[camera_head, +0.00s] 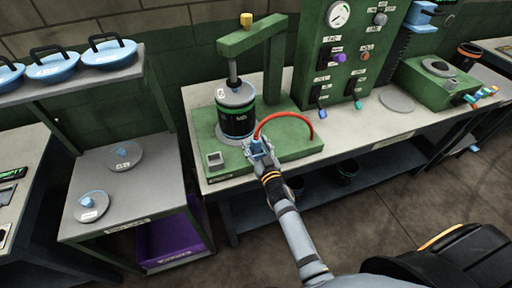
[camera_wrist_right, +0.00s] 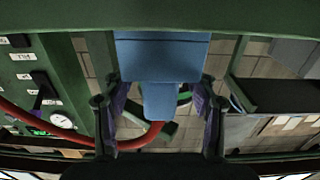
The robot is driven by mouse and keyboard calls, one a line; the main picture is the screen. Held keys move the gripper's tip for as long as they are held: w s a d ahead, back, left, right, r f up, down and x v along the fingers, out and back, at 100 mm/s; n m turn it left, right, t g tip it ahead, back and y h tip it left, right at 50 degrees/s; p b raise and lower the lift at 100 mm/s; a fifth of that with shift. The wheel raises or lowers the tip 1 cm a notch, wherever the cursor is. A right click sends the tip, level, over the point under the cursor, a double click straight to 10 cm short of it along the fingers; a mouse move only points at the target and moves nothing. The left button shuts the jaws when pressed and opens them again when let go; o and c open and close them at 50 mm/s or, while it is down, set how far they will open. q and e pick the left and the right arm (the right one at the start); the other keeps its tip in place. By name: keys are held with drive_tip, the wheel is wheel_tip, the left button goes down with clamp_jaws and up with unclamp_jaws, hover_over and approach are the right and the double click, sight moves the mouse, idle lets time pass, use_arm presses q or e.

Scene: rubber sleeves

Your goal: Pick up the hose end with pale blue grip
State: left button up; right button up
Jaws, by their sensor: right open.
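The hose end with the pale blue grip (camera_head: 255,145) is at the front edge of the green press base (camera_head: 290,152), left of my right gripper's wrist. A red hose (camera_head: 285,117) arches from it to the right side of the base. In the right wrist view the blue grip (camera_wrist_right: 160,60) is a wide block with a narrower part, and it lies between the two fingers of my right gripper (camera_wrist_right: 160,105). Gaps show between the narrower part and both fingers. The gripper is open around it. Part of the hose end is hidden. My left gripper is not in view.
A dark canister (camera_head: 237,112) stands under the press just behind the gripper. A green control panel (camera_head: 345,60) with knobs stands behind to the right. A lower side table (camera_head: 125,190) holds round lids at left.

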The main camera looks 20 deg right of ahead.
drive_tip(key=shift+s+r, duration=0.1)
drive_tip(key=shift+s, duration=0.05)
drive_tip(key=shift+c, duration=1)
drive_tip(key=c, duration=1)
clamp_jaws()
